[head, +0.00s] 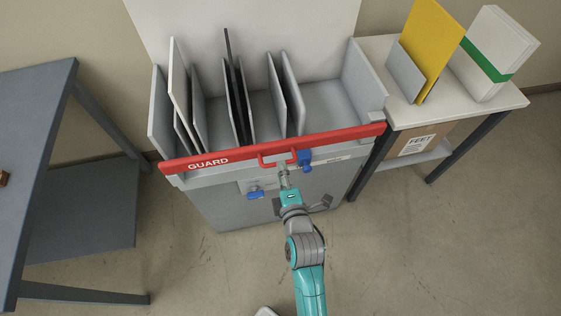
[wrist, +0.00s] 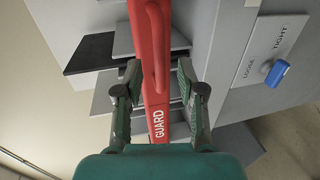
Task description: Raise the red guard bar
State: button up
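The red guard bar (head: 235,154), marked GUARD, lies across the front top edge of a grey bin with upright dividers. A red loop handle (head: 278,157) sits near the bar's middle. My gripper (head: 284,172) is just below and in front of this handle. In the wrist view the guard bar (wrist: 159,100) runs between the two fingers of my gripper (wrist: 157,66), with gaps on both sides. The fingers are apart and hold nothing. The handle (wrist: 154,45) shows by the fingertips; its depth relative to them is unclear.
A blue latch-like part (head: 305,160) sits by the bar, right of the handle. A blue knob (head: 255,193) is on the bin front; a LOOSE/TIGHT plate (wrist: 265,50) shows in the wrist view. Tables stand left (head: 30,130) and right (head: 480,105). Front floor is clear.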

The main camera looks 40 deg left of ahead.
jog(key=shift+x, duration=2.2)
grip_shut()
